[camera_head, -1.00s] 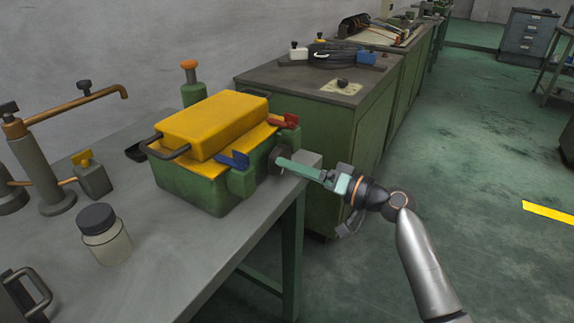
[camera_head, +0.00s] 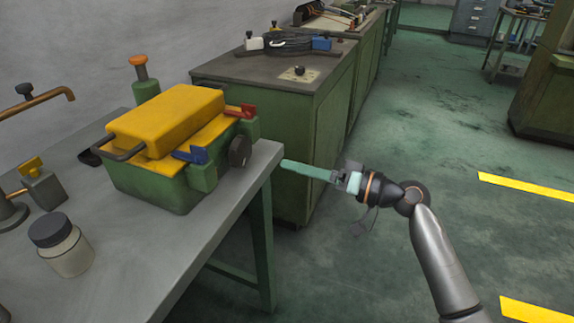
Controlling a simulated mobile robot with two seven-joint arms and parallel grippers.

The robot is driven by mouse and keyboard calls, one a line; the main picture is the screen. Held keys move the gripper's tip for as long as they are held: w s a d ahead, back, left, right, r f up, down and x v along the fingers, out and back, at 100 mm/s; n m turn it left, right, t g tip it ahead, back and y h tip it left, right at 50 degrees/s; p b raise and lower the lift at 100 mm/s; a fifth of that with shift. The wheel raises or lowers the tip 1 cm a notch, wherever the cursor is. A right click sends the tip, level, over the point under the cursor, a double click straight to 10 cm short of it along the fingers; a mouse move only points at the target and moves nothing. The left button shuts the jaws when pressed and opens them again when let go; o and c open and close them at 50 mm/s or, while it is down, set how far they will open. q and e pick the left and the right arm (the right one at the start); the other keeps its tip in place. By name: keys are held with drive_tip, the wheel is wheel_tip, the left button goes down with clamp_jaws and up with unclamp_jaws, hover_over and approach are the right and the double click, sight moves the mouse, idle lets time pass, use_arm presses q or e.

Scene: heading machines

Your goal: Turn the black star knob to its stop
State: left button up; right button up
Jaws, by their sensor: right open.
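The black star knob (camera_head: 239,151) sits on the right-hand end of the green box (camera_head: 150,186) with the yellow lid, near the table's right edge. My right gripper (camera_head: 286,164) has pale green fingers that point left towards the knob. It is open, empty and apart from the knob, out past the table edge. The gap between its fingers is hard to see from this angle. My left gripper is out of view.
A blue lever (camera_head: 191,155) and a red lever (camera_head: 240,110) stick out from the box near the knob. A capped jar (camera_head: 66,255) stands at the table's front left. A green cabinet (camera_head: 300,165) stands behind my gripper.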

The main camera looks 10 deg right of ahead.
drive_tip(key=w+d+n+t+h, duration=0.2)
drive_tip(key=w+d+t+h, duration=0.3)
drive_tip(key=w+d+h, duration=0.3)
drive_tip(key=d+r+n+t+h, duration=0.2)
drive_tip(key=d+r+n+t, duration=0.4)
drive_tip(key=n, duration=0.3)
drive_tip(key=s+a+r+n+g+y, duration=0.4)
drive_tip(key=a+n+y, duration=0.4)
drive_tip(key=n, duration=1)
drive_tip(key=n+g+y, duration=0.3)
drive_tip(key=n+g, duration=0.5)
drive_tip(key=n, duration=0.7)
approach(246, 154)
drive_tip(key=x, duration=0.9)
